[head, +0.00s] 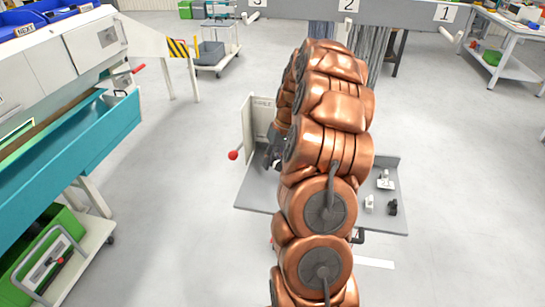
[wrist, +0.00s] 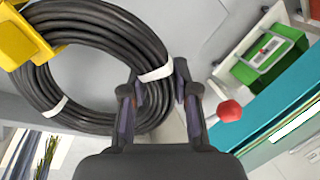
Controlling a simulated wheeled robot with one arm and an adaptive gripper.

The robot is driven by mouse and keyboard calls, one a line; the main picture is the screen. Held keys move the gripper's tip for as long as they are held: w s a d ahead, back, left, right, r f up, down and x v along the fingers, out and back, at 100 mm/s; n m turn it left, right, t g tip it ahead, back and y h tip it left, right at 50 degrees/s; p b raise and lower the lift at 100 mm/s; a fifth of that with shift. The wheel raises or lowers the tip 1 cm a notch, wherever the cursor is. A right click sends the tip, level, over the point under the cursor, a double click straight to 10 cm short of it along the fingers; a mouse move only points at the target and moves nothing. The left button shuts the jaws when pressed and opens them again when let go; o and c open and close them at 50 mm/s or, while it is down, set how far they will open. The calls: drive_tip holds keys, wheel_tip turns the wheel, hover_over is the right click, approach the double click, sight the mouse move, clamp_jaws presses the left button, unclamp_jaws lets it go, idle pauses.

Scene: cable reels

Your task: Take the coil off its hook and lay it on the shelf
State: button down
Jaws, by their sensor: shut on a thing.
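The coil (wrist: 85,118) is a thick black ring of cable with white ties, seen in the wrist view. My gripper (wrist: 158,92) is shut on its right side, one finger inside the ring and one outside. A yellow piece (wrist: 25,40) overlaps the coil's upper left; I cannot tell whether it is the hook or whether it bears the coil. In the head view, my copper-coloured arm hides the coil and most of my gripper. A grey shelf-like platform (head: 255,200) with an upright plate (head: 262,118) stands behind my arm.
A red ball knob (head: 233,155) sticks out left of the platform. Small white and black fittings (head: 392,207) sit on its right. A grey rail (head: 400,14) with numbers crosses the back. A teal-fronted bench (head: 75,165) stands left. Floor between is clear.

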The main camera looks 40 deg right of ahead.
drive_tip(key=shift+f, duration=2.25)
drive_tip(key=shift+c, duration=0.8)
unclamp_jaws()
drive_tip(key=shift+r, duration=0.15)
drive_tip(key=v, duration=0.9)
drive_tip(key=shift+d+r, duration=0.15)
drive_tip(key=shift+r, duration=0.2)
drive_tip(key=shift+s, duration=0.15)
drive_tip(key=shift+r, duration=0.1)
